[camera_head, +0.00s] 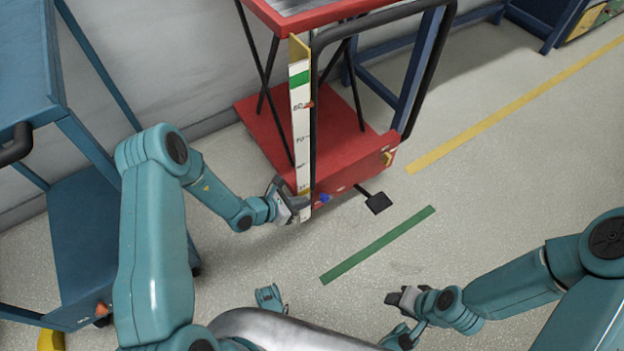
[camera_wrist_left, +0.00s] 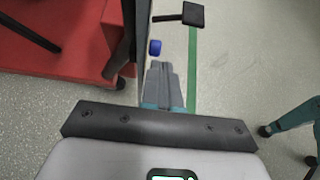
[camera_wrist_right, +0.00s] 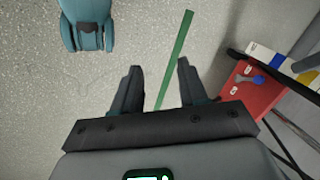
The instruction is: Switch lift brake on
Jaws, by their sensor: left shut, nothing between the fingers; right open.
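The red lift cart (camera_head: 345,160) stands at the top centre, with an upright height scale (camera_head: 301,120) at its near corner. A small blue lever (camera_head: 325,198) sticks out low on its end. A black foot pedal (camera_head: 376,203) juts out beside it. I cannot tell which of them is the brake. My left gripper (camera_head: 300,208) is shut and empty, close beside the scale's foot. In the left wrist view its fingertips (camera_wrist_left: 163,66) lie just short of the blue lever (camera_wrist_left: 155,47), seemingly apart. My right gripper (camera_wrist_right: 159,66) is open and empty above the floor.
A blue trolley (camera_head: 75,240) stands at the left by the wall. The lift's black handle frame (camera_head: 318,75) rises near my left gripper. A green floor strip (camera_head: 378,245) and a yellow line (camera_head: 510,110) mark the open floor at right.

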